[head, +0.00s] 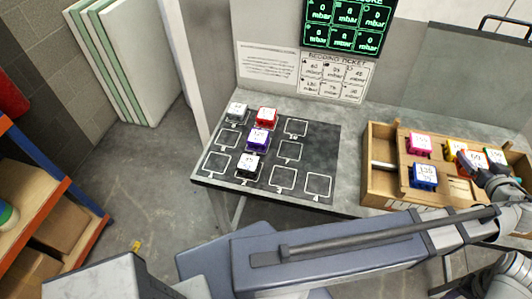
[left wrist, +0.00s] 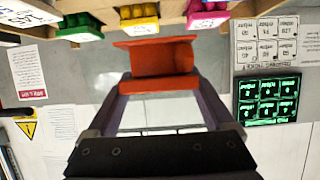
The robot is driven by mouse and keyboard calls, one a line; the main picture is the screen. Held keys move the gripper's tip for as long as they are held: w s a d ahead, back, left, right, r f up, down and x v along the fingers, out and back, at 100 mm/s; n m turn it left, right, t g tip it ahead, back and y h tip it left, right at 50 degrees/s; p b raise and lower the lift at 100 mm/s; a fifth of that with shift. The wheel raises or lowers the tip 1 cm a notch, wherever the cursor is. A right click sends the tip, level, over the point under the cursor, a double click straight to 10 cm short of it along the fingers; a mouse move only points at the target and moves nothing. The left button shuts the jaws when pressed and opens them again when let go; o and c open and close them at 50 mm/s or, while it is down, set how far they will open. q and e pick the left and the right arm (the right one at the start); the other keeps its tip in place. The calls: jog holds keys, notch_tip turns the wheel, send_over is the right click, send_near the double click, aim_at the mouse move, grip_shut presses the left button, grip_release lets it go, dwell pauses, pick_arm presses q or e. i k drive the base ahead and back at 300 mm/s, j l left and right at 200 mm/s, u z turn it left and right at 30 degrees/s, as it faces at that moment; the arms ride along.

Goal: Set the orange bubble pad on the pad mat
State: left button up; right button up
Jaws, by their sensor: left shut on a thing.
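The orange bubble pad (left wrist: 155,58) is between the fingers of my left gripper (left wrist: 158,92) in the left wrist view, and the gripper is shut on it. In the head view the pad (head: 469,160), with a white top label, shows over the right part of the wooden tray, with my left gripper (head: 482,171) just at its right. The pad mat (head: 318,150) is a dark sheet with white outlined squares on the grey bench. White, red, purple and black pads stand on it; several squares are empty. I cannot make out my right gripper.
The wooden tray (head: 377,190) stands right of the mat with pink (head: 419,144), yellow (head: 455,149), blue (head: 423,177) and green (head: 497,157) pads. A ticket and a green display are on the wall behind. My left arm crosses in front of the bench.

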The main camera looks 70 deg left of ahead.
aim_at(217, 163)
jog(key=k+j, duration=2.05)
jog(key=j, duration=0.15)
